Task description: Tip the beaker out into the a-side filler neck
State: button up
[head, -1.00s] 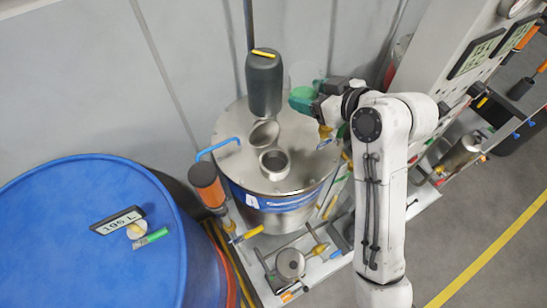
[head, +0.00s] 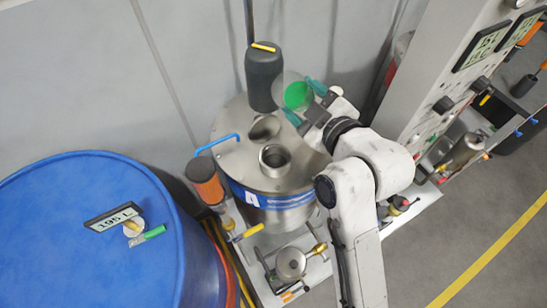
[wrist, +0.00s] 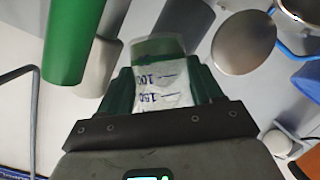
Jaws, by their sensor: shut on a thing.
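The clear beaker (head: 298,95) with green liquid is in my gripper (head: 306,103), whose green fingers are shut on its sides. Its marks 100 and 150 show in the wrist view (wrist: 155,88), with green near its far end. The steel tank (head: 228,150), with an A label on its blue band, stands below and left of my gripper. Its open round filler neck (head: 275,158) has a tilted round lid (head: 263,129) behind it. The beaker is up and right of the neck in the head view, apart from it. I see no liquid leaving the beaker.
A dark bottle-shaped part (head: 263,75) rises behind the lid, close to the beaker's left. An orange-and-grey cylinder (head: 206,180) and a blue handle (head: 218,144) are left of the neck. A blue drum (head: 80,245) fills the left; a control panel (head: 455,80) stands at right.

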notch_tip(320, 180, down, 2)
jog(key=n+t+b, duration=0.1)
jog(key=b, duration=0.4)
jog(key=shift+n+t, duration=0.3)
jog(key=shift+n, duration=0.1)
jog(key=shift+n+b, duration=0.3)
jog(key=shift+b, duration=0.25)
jog(key=shift+r+n+t+y+b, duration=0.4)
jog(key=shift+r+n+b, duration=0.1)
jog(key=shift+r+b, duration=0.15)
jog(key=shift+f+b, duration=0.15)
jog(key=shift+b, duration=0.45)
jog(key=shift+f+n+t+b, duration=0.35)
jog(key=shift+n+b, duration=0.45)
jog(key=shift+b, duration=0.65)
jog(key=shift+s+r+y, duration=0.15)
jog(key=shift+r+y, duration=0.15)
jog(key=shift+a, duration=0.1)
jog(key=shift+s+a+r+n+t+y+b, duration=0.25)
jog(key=shift+s+r+n+t+y+b, duration=0.15)
jog(key=shift+n+b, duration=0.7)
jog(key=shift+s+f+n+y+b, duration=0.2)
jog(key=shift+f+n+y+b, duration=0.3)
jog(key=shift+b, duration=1.75)
